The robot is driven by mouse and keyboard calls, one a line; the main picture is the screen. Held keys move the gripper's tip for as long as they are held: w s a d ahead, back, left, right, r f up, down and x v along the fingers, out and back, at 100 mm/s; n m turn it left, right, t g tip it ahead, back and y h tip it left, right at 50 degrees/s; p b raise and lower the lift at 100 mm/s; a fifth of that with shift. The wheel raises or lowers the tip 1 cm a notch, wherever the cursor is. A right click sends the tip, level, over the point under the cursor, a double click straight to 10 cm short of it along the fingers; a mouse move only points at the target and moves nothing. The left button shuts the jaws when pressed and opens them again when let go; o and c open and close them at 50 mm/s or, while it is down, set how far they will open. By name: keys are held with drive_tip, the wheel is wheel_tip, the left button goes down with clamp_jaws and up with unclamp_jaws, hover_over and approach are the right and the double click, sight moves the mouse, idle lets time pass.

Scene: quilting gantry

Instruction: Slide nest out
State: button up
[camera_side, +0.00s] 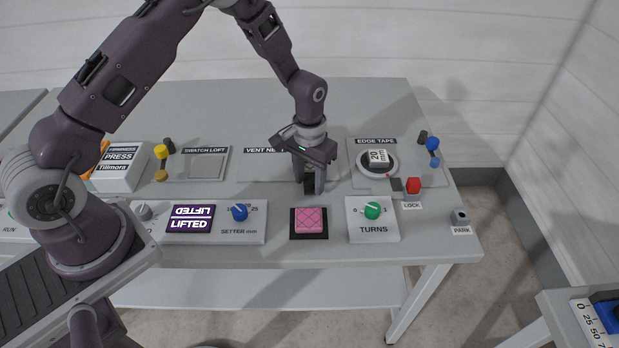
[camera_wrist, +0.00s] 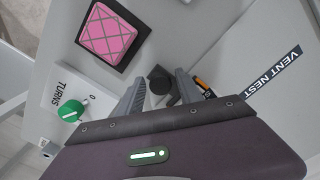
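The vent nest is a flat grey panel (camera_wrist: 235,65) with a black "VENT NEST" label (camera_wrist: 274,72); in the side view the label (camera_side: 259,150) is partly hidden behind my gripper. A round black knob (camera_wrist: 160,79) on a dark grey block shows near a corner of the panel. My gripper (camera_wrist: 160,78) is open, pointing down, with one finger on each side of the knob and a visible gap. In the side view my gripper (camera_side: 313,190) is low at the table and hides most of the knob. I cannot tell whether a finger touches it.
A pink quilted pad (camera_side: 310,220) on a black square sits just in front. The TURNS box with a green knob (camera_side: 372,210) is front right. The edge tape unit (camera_side: 377,160) and red lock button (camera_side: 413,186) are right. The swatch loft (camera_side: 208,166) is left.

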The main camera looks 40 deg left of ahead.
clamp_jaws()
idle(1.2)
